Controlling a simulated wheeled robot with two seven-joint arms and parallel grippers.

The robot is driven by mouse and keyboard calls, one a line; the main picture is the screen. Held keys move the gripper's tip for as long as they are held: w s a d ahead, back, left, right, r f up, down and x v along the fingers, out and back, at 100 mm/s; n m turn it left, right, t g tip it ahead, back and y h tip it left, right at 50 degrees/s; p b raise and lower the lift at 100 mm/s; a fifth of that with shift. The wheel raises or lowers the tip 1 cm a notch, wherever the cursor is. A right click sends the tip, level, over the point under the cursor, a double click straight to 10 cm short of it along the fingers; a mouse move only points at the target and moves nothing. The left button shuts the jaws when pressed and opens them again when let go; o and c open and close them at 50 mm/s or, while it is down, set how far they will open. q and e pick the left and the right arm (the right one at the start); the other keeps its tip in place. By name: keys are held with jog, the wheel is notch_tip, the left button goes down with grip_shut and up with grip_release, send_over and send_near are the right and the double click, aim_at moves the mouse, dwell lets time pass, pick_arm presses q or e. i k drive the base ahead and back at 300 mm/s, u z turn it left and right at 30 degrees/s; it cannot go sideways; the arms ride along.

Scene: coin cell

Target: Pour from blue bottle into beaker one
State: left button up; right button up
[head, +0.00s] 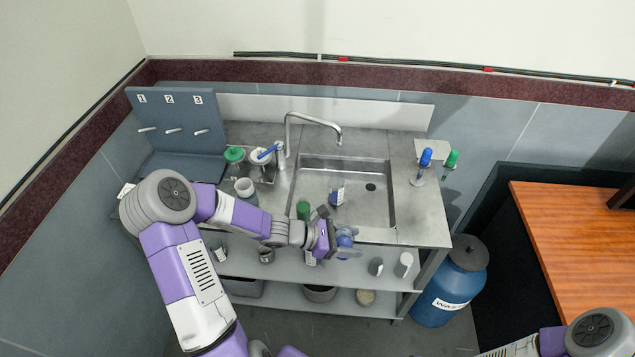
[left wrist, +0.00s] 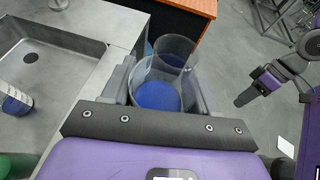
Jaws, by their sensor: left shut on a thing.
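My left gripper (head: 338,240) is over the front edge of the sink bench, shut on a clear vessel with blue inside (head: 346,238). In the left wrist view the clear vessel (left wrist: 158,92) sits between the fingers, its blue part low in it; the mouth and its exact tilt are hard to tell. A bottle with a white label and blue part (head: 337,196) is in the sink; it also shows in the left wrist view (left wrist: 16,103). I cannot tell which vessel is beaker one. My right gripper (left wrist: 243,98) shows small at the right, its fingers unclear.
The steel sink (head: 391,200) has a tall tap (head: 312,119) behind it. A grey rack (head: 170,110) numbered 1 to 3 stands at left. A green-capped bottle (head: 303,210) is beside my left arm. Cups stand on the shelf (head: 340,277) below. A blue waste drum (head: 449,290) stands right.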

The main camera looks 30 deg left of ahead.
aim_at(335, 184)
jog(key=u, duration=0.9)
jog(key=i, duration=0.75)
jog(key=z, duration=1.1)
